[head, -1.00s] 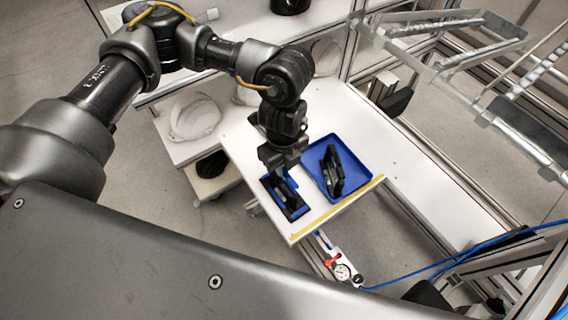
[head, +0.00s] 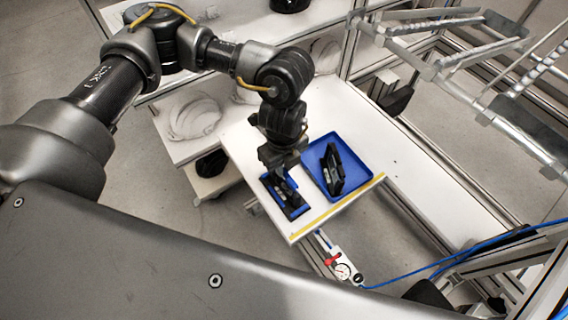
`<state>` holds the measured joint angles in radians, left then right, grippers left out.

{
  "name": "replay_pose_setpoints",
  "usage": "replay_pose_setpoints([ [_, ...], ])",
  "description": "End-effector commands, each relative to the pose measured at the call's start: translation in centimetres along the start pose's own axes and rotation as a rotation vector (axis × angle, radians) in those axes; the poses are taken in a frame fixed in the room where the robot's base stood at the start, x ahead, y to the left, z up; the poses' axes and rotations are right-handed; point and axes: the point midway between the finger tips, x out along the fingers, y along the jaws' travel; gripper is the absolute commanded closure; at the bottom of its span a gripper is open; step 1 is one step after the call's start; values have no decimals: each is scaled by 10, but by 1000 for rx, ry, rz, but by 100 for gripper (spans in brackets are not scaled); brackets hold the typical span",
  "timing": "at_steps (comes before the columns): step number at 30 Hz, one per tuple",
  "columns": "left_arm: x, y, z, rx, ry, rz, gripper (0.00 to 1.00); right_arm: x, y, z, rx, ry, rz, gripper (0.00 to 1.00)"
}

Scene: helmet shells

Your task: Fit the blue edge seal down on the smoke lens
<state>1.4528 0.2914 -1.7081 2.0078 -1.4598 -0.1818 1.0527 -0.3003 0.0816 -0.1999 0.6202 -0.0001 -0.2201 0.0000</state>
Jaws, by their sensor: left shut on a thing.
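My left gripper (head: 284,172) reaches down from above at the left end of a dark piece framed in blue (head: 291,202) on the white bench. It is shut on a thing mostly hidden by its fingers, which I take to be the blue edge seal. The dark part inside the blue looks like the smoke lens (head: 287,194). Seal, lens and any holder beneath overlap here, and I cannot tell whether the seal is fully seated. My right gripper is not in view.
A blue tray (head: 314,165) lies just right, with a dark upright part (head: 333,170) in it. A yellow strip (head: 338,208) marks the bench's front edge. White helmet shells (head: 194,117) sit on a shelf behind left. The white bench (head: 375,140) is clear toward the right.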

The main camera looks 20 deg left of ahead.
Motion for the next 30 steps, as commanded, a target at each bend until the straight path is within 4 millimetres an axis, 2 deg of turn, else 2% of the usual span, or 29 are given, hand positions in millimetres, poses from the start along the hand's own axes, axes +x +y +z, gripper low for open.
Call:
replay_pose_setpoints([
  [19, 18, 0, 0, 0, 0, 1, 100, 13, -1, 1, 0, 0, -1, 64],
  [20, 17, 0, 0, 0, 0, 1, 86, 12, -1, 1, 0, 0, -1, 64],
  [25, 16, 0, 0, 0, 0, 1, 64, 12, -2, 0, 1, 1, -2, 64],
  [30, 16, 0, 0, 0, 0, 0, 62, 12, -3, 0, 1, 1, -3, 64],
])
